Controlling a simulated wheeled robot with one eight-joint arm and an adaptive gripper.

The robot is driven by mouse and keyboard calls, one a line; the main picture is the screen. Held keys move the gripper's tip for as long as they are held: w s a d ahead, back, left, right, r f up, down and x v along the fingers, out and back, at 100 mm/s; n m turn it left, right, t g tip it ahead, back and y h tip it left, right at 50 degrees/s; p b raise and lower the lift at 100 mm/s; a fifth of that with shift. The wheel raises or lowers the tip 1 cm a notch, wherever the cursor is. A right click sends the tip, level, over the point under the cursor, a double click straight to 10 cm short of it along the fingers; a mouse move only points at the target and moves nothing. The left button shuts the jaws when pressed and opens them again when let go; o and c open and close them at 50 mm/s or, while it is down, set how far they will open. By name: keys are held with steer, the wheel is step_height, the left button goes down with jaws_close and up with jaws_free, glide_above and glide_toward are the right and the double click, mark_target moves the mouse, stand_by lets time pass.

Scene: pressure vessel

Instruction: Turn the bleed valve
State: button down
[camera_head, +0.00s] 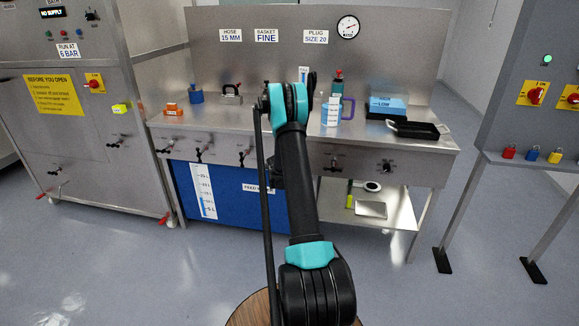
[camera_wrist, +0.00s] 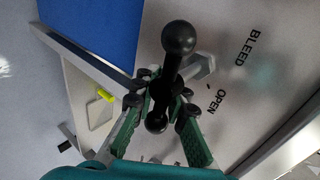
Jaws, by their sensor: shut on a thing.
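The bleed valve handle (camera_wrist: 179,40) is a black bar with a ball at each end, in the middle of the wrist view. It stands out from a grey metal panel on a pale metal stem (camera_wrist: 203,66). The words BLEED and OPEN are printed on the panel to its right. The bar slants from the upper ball down to the lower ball. My gripper (camera_wrist: 165,98) has its green-padded fingers on both sides of the bar and is shut on it. In the head view my arm hides the gripper, and I cannot make out the held handle there.
The steel bench (camera_head: 425,172) has several similar valves along its front. A blue tank (camera_head: 235,205) is below it. A black tray (camera_head: 415,130), a blue box (camera_head: 388,104) and a bottle (camera_head: 331,112) stand on top. A cabinet (camera_head: 75,130) is at left, a lockout stand (camera_head: 530,110) at right. Floor between is clear.

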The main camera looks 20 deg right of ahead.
steer(key=shift+s+d+f, duration=0.1)
steer(key=shift+s+d, duration=0.05)
steer(key=shift+d, duration=0.1)
steer(key=c, duration=1.7)
jaws_free()
steer(key=shift+a, duration=0.1)
steer(key=v, duration=1.2)
